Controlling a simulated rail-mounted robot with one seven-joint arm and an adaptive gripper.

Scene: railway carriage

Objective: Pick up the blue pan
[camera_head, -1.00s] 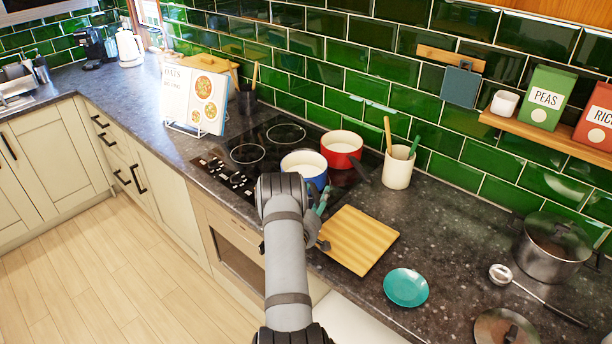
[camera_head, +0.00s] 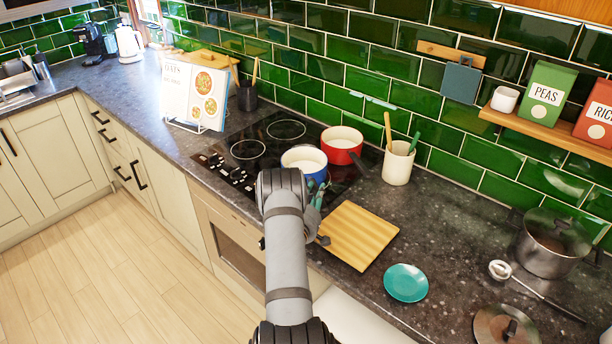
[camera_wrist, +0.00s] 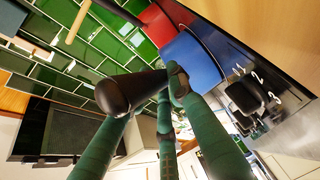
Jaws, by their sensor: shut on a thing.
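The blue pan (camera_head: 317,177), with a pale inside, sits upright at the front of the hob, and my arm partly covers it. In the wrist view, its blue side (camera_wrist: 192,62) is close, and its dark handle (camera_wrist: 125,93) points towards the camera. My gripper (camera_head: 316,197) is at the handle, on the near side of the pan. In the wrist view, my green-fingered gripper (camera_wrist: 170,85) is shut on the handle near the pan's wall. I cannot tell whether the pan's base touches the hob.
A red pan (camera_head: 349,156) stands close behind the blue pan. A utensil pot (camera_head: 397,168) is to the right. A wooden board (camera_head: 362,238) and a teal plate (camera_head: 406,283) lie nearer. A recipe book (camera_head: 190,96) stands left. The tiled wall is behind.

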